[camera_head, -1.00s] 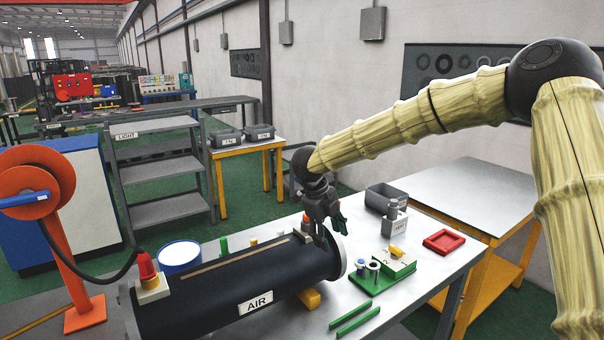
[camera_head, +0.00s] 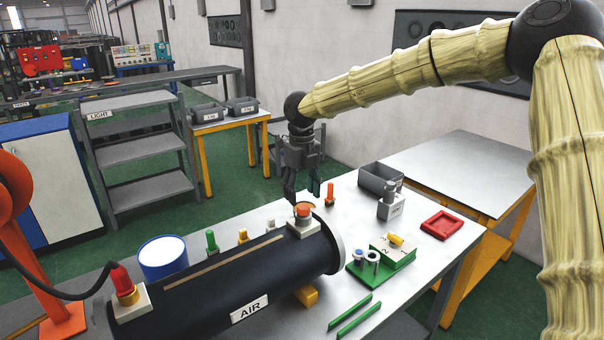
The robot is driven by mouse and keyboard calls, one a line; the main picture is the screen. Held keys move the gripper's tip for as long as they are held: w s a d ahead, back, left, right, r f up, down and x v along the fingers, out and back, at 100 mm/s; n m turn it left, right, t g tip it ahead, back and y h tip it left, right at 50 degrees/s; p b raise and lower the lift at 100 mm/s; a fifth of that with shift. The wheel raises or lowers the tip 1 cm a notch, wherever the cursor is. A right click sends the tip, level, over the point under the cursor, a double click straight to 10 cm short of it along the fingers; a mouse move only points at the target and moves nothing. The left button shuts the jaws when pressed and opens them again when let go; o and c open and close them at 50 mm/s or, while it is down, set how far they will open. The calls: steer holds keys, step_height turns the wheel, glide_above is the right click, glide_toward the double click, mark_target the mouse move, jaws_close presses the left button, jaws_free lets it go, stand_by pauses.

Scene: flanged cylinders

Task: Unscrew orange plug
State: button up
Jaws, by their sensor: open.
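An orange plug (camera_head: 302,210) sits upright in a pale square block on top of the right end of the black cylinder (camera_head: 230,270) labelled AIR. My gripper (camera_head: 303,194) points down, just above and around the plug's position in the picture, with its jaws open. One finger shows left of the plug and the other to its right. I cannot tell whether the fingers touch the plug. A second, orange-red upright piece (camera_head: 330,193) stands on the table behind, right of the gripper.
A red hose connector (camera_head: 122,280) is fixed on the cylinder's left end. Green (camera_head: 211,240) and yellow pieces stand behind the cylinder. A green stand (camera_head: 384,262), red tray (camera_head: 440,225) and grey bin (camera_head: 380,178) lie right. Green strips lie in front.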

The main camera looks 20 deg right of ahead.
mark_target(302, 205)
steer(key=f, duration=0.1)
steer(key=f+p, duration=0.1)
steer(key=shift+s+f, duration=0.3)
steer(key=shift+f, duration=0.1)
steer(key=shift+w+f, duration=0.1)
steer(key=shift+f, duration=0.7)
steer(key=c, duration=1.1)
